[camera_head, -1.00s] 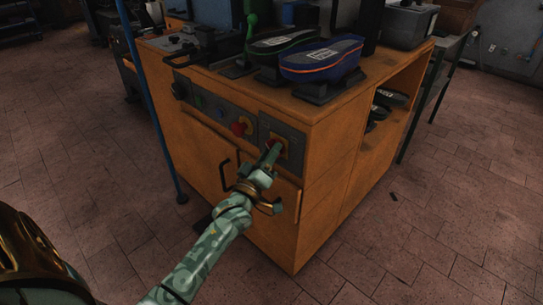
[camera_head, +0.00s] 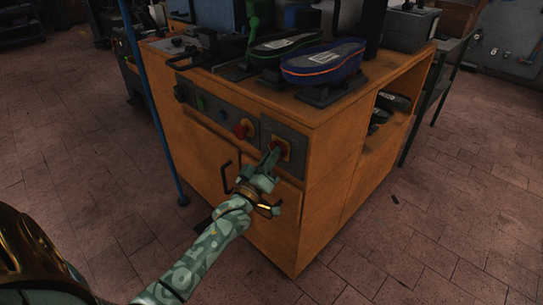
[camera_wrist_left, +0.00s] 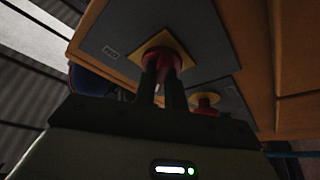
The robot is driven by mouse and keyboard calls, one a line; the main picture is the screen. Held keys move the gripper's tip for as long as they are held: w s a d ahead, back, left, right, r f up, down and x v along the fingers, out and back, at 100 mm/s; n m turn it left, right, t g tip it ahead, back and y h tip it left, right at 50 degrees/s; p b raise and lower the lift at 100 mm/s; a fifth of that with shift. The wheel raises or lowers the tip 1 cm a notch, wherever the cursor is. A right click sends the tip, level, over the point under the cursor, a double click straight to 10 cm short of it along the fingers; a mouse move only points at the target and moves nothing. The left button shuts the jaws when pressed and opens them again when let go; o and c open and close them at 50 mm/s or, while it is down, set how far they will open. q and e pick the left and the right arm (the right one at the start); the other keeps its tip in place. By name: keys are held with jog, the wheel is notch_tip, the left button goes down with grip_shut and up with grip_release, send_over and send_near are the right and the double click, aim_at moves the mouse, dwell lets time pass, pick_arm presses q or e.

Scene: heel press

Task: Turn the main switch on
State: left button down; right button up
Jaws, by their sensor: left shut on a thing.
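The main switch is a red rotary knob on a yellow square plate (camera_head: 283,144), set in a grey panel at the front right corner of the orange press cabinet. It also shows in the left wrist view, where the red knob (camera_wrist_left: 163,57) stands out from its yellow plate (camera_wrist_left: 180,46). My left gripper (camera_head: 272,159) is at the switch, its fingers shut on the red knob. In the left wrist view the dark fingers (camera_wrist_left: 162,80) hide part of the knob, so its exact angle is hard to read. My right gripper is not in view.
Dark handles (camera_head: 226,176) stick out from the cabinet doors below. Shoe soles on lasts (camera_head: 322,64) stand on top. A blue post (camera_head: 152,100) rises at the left.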

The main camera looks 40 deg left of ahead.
pick_arm(q)
jog(key=m+h, duration=0.3)
jog(key=m, duration=0.4)
jog(key=m+g+h, duration=0.1)
jog(key=m+h, duration=0.3)
jog(key=m, duration=0.4)
jog(key=m+h, duration=0.4)
jog(key=m, duration=0.4)
jog(key=shift+a+f+g+p, duration=0.15)
jog(key=shift+a+g+p, duration=0.1)
jog(key=shift+g+p, duration=0.15)
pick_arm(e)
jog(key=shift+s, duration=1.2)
pick_arm(q)
jog(key=c, duration=1.5)
grip_release()
jog(key=shift+o, duration=0.2)
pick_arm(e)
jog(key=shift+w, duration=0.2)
